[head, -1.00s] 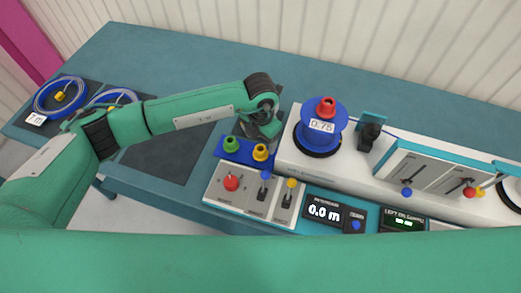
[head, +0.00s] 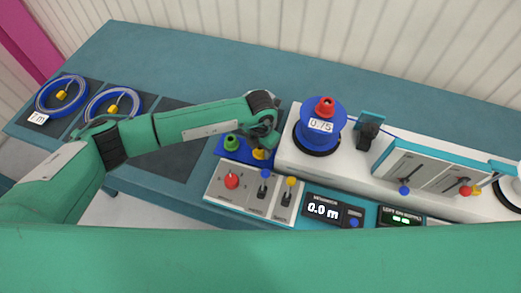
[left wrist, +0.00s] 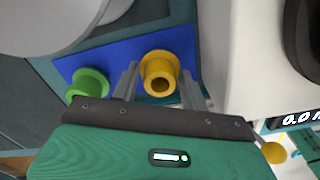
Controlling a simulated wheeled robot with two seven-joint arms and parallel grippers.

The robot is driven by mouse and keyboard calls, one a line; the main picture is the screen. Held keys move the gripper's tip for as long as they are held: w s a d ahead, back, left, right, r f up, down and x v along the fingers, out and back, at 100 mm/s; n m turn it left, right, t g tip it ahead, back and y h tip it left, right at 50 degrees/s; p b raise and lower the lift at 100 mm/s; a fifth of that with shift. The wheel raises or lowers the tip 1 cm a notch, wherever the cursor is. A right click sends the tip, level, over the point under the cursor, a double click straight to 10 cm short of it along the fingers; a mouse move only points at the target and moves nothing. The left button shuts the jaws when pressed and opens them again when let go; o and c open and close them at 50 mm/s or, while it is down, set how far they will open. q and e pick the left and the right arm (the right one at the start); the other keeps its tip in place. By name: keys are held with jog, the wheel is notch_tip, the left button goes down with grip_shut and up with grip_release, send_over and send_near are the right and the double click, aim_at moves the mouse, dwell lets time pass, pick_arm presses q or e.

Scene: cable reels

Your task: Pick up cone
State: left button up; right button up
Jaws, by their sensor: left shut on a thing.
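The yellow cone (head: 259,155) stands on a small blue holder (head: 226,153) at the left end of the machine. In the left wrist view the yellow cone (left wrist: 158,72) sits between the two fingers of my left gripper (left wrist: 161,88). My left gripper (head: 264,143) is shut on it from above, and its wrist partly covers the cone in the head view. A green cone (head: 232,142) stands beside it on the same holder. A red cone (head: 325,107) sits on top of the blue reel (head: 320,124). My right gripper is not in view.
Just in front of the holder is a control panel with a red button (head: 231,180) and levers. The reel's white machine bed (head: 290,158) is close on the right. Two cable coils (head: 61,95) lie on dark mats at the left. The table's back is clear.

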pick_arm(q)
jog(key=shift+r, duration=0.15)
jog(key=shift+r, duration=0.6)
notch_tip(320, 180, up, 19)
jog(key=b, duration=0.5)
jog(key=shift+f, duration=0.2)
